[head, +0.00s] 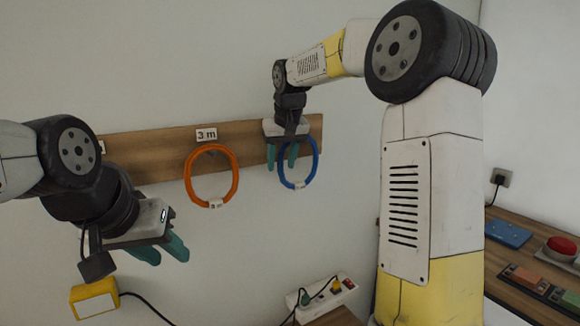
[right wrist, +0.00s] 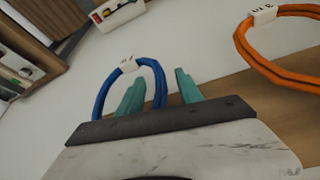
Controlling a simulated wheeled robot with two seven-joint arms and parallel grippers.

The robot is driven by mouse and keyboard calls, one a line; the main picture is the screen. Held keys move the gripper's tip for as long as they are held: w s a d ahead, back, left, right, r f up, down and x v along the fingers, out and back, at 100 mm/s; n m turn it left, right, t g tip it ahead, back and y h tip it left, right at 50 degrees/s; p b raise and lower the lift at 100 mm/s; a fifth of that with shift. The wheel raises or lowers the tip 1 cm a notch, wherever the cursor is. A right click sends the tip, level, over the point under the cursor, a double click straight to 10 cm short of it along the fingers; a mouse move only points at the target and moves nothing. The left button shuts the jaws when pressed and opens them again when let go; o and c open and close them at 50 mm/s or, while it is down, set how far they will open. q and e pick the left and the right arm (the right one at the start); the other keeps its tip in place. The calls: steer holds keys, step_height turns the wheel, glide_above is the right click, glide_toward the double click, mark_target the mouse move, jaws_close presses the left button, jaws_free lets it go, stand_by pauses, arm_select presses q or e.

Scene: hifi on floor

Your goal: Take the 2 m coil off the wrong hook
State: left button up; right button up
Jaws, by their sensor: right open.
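A blue coil (head: 316,166) hangs at the right end of the wooden board (head: 160,152); its white tag is too small to read. My right gripper (head: 282,160) is open at the blue coil. In the right wrist view one side of the blue coil (right wrist: 160,82) passes between the open fingers of my right gripper (right wrist: 158,82). The hook behind it is hidden. An orange coil (head: 187,181) hangs below a "3 m" label (head: 206,134), and shows in the right wrist view (right wrist: 245,48). My left gripper (head: 162,250) is empty and appears open, away from both coils.
A power strip (head: 325,297) with plugs lies low below the coils. A yellow-white box (head: 95,299) with a black cable sits at lower left. At right, a wooden bench (head: 510,225) holds a blue case (head: 508,234) and a red button (head: 562,246). The wall between coils and strip is clear.

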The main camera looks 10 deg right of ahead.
steer(key=shift+w+f, duration=0.2)
steer(key=shift+f, duration=0.45)
jaws_close()
steer(key=shift+r, duration=0.1)
